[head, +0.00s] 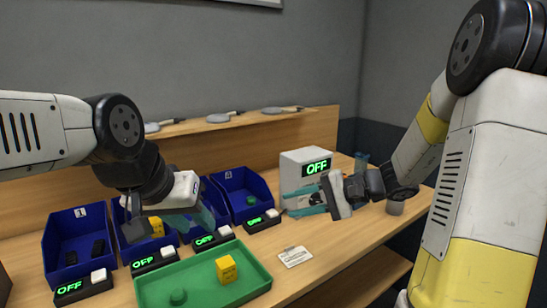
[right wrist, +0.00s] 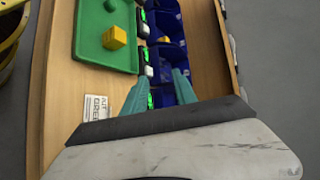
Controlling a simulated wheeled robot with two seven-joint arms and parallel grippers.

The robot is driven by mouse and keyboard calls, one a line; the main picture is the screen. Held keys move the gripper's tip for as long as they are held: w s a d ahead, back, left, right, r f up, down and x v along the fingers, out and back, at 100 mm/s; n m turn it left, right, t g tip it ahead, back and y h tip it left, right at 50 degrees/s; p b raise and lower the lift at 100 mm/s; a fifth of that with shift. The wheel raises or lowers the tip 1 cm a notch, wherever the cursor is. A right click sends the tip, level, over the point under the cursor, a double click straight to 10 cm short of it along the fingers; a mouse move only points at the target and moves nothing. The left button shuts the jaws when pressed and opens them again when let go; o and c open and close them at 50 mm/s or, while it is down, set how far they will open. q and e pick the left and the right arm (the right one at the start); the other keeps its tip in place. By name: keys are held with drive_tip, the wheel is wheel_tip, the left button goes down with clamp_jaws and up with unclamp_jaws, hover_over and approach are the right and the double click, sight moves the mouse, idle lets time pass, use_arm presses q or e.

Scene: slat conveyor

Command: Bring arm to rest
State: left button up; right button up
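My right gripper (head: 305,202) reaches in from the right and hangs over the bench in front of the white box. In the right wrist view its two teal fingers (right wrist: 159,90) are apart with nothing between them. My left gripper (head: 200,212) is over the blue bins at the left, behind the green tray. Its teal fingers are partly hidden by its own body, so I cannot tell how far apart they are. No object shows in its grip.
A green tray (head: 150,293) holds a yellow block (head: 226,269) and a green piece (head: 177,297). Blue bins (head: 62,226) stand behind display boxes reading OFF (head: 154,261). A white box (head: 300,161) stands at the back. A card (head: 295,256) lies on the bench (head: 330,252).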

drive_tip(key=s+r+n+g+h, duration=0.25)
drive_tip(key=s+n+h, duration=0.2)
drive_tip(key=s, duration=0.75)
drive_tip(key=s+d+r+n+t+h, duration=0.1)
drive_tip(key=s+d+r+t+h, duration=0.3)
drive_tip(key=d, duration=0.4)
drive_tip(key=shift+s+t+h, duration=0.45)
drive_tip(key=shift+t+h, duration=0.1)
drive_tip(key=shift+h, duration=0.7)
drive_tip(key=shift+n, duration=0.25)
